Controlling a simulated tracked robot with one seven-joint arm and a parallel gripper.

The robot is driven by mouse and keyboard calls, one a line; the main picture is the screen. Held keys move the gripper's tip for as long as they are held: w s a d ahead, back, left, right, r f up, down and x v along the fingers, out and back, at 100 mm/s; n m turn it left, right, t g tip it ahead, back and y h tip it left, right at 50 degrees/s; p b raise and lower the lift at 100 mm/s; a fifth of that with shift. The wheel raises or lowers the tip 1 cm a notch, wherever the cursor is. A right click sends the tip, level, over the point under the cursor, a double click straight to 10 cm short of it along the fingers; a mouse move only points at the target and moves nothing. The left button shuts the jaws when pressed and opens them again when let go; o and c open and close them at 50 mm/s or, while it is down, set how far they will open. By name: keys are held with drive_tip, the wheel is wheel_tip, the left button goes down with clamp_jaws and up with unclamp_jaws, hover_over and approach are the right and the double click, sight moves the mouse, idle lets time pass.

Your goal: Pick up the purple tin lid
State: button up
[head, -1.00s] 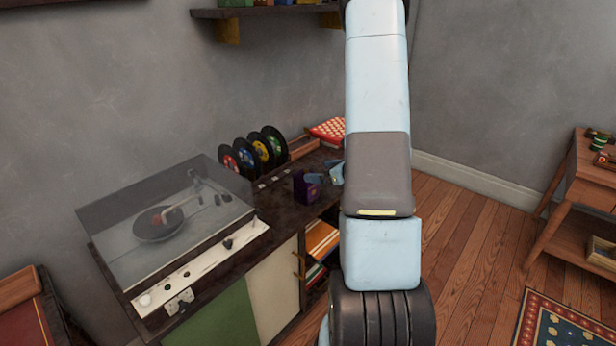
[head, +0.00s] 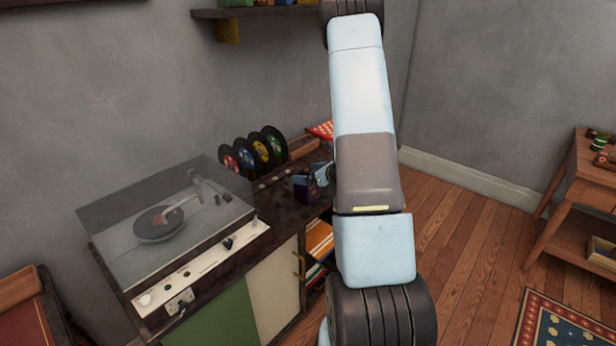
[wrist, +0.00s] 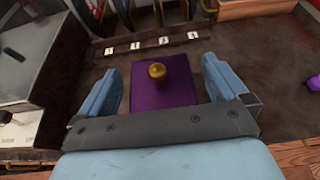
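The purple tin lid (wrist: 165,85) is square with a round gold knob (wrist: 157,71), seen from above in the wrist view. In the head view the dark purple tin (head: 306,194) stands on the cabinet top, partly hidden by my gripper. My gripper (wrist: 161,66) is open, with one blue finger on each side of the lid. Gaps show between the fingers and the lid, and the knob lies between them. In the head view my gripper (head: 318,175) is just above and beside the tin. Its height over the lid is hard to tell.
A record player with a clear cover (head: 160,220) stands left on the cabinet. Upright records (head: 255,152) are in a rack behind the tin. A red checkered box (head: 321,131) is at the back. Another small purple thing (wrist: 315,83) shows at the wrist view's right edge.

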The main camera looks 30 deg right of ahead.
drive_tip(key=c, duration=1)
